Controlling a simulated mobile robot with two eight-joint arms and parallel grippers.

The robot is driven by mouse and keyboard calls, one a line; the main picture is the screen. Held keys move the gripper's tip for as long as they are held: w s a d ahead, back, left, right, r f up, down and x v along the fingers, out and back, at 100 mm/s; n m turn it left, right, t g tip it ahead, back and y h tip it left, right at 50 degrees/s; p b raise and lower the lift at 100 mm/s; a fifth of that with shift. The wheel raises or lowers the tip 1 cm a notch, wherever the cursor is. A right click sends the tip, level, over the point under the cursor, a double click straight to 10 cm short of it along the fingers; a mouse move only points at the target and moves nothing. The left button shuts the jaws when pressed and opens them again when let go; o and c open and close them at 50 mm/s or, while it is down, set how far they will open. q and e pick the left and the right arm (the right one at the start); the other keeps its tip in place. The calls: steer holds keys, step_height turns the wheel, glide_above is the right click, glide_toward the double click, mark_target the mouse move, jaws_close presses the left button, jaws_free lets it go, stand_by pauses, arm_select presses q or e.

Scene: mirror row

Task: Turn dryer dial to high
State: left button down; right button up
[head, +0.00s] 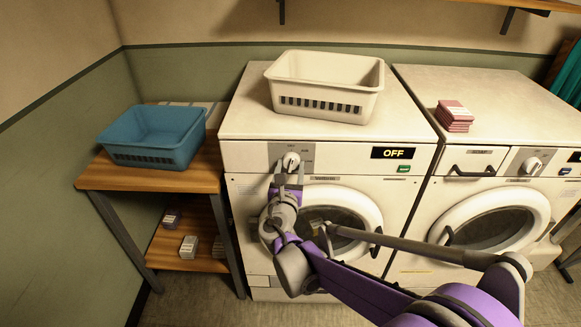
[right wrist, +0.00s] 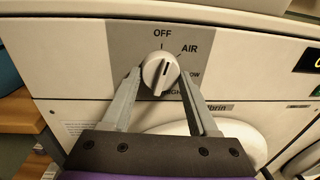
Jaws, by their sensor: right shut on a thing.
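The dryer dial (head: 291,160) is a white round knob on a grey plate at the left of the left machine's panel. The display (head: 394,153) reads OFF. My right gripper (head: 289,168) is shut on the dial, one finger on each side; its fingers (right wrist: 158,76) also show in the right wrist view. My left gripper is out of view.
A white basket (head: 325,75) stands on the left machine (head: 240,120). Pink folded cloths (head: 454,116) lie on the right machine (head: 500,100). A blue basket (head: 152,136) sits on a wooden table (head: 150,180) at the left. A green button (head: 403,169) is below the display.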

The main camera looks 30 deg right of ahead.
steer(key=m+p, duration=0.1)
steer(key=m, duration=0.2)
steer(key=shift+r+m, duration=0.1)
steer(key=shift+m, duration=0.2)
steer(key=m+p, duration=0.1)
steer(key=m, duration=0.2)
steer(key=shift+y, duration=0.3)
steer(key=m+p, duration=0.1)
steer(key=m, duration=0.2)
steer(key=shift+r+m+p, duration=0.15)
steer(key=shift+m+p, duration=0.25)
steer(key=m+p, duration=0.1)
steer(key=m, duration=0.2)
steer(key=shift+y, duration=0.4)
steer(key=m+p, duration=0.1)
steer(key=m, duration=0.2)
steer(key=m+p, duration=0.1)
steer(key=m, duration=0.2)
steer(key=shift+r+t+y+p, duration=0.15)
steer(key=shift+t+y+p, duration=0.15)
steer(key=m+p, duration=0.1)
steer(key=m, duration=0.2)
steer(key=shift+p, duration=0.35)
steer(key=shift+d+m+t+p, duration=0.1)
steer(key=shift+m+t+p, duration=0.4)
steer(key=shift+m, duration=1.2)
